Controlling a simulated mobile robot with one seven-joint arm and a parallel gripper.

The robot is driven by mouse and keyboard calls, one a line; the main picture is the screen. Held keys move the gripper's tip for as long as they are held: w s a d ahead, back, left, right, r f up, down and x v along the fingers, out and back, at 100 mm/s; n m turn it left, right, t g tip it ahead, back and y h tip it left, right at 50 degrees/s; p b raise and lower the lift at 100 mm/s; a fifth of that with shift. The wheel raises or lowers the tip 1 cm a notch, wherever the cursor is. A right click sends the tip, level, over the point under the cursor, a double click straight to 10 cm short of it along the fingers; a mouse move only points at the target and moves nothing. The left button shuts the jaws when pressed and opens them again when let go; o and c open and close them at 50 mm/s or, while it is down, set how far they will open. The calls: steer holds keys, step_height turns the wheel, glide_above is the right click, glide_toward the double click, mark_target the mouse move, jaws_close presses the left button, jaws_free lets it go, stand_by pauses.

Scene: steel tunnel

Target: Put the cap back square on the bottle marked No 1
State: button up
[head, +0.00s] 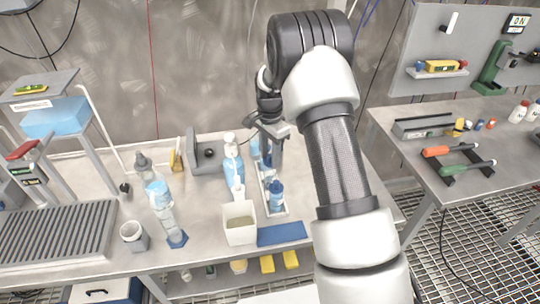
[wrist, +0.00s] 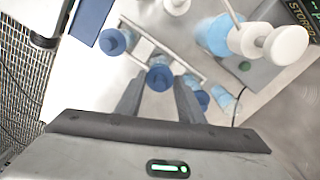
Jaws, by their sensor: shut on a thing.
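My gripper (head: 273,150) is over a narrow white rack (head: 285,209) that holds small bottles. In the wrist view its two fingers (wrist: 159,90) stand either side of a blue cap (wrist: 160,77), and the gripper is shut on it. Whether this cap sits on a bottle, and whether it is square, I cannot tell. Another blue-capped bottle (head: 276,195) stands at the near end of the rack; its blue top shows in the wrist view (wrist: 113,42). A further blue top (wrist: 200,101) is beside the right finger. No "No 1" mark is readable.
White-topped squeeze bottles (head: 232,160) stand left of the rack. A cream bin (head: 240,233) and a blue mat (head: 282,234) lie in front. A grey instrument (head: 205,160) is behind. A clear bottle (head: 162,205) and a grey cup (head: 134,236) stand further left.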

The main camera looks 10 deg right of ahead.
steer(key=shift+f, duration=0.1)
steer(key=shift+f+b, duration=0.5)
steer(key=shift+f, duration=0.15)
stand_by(0.3)
steer(key=shift+f, duration=0.25)
stand_by(0.5)
steer(key=o, duration=1.1)
steer(key=shift+o, duration=0.4)
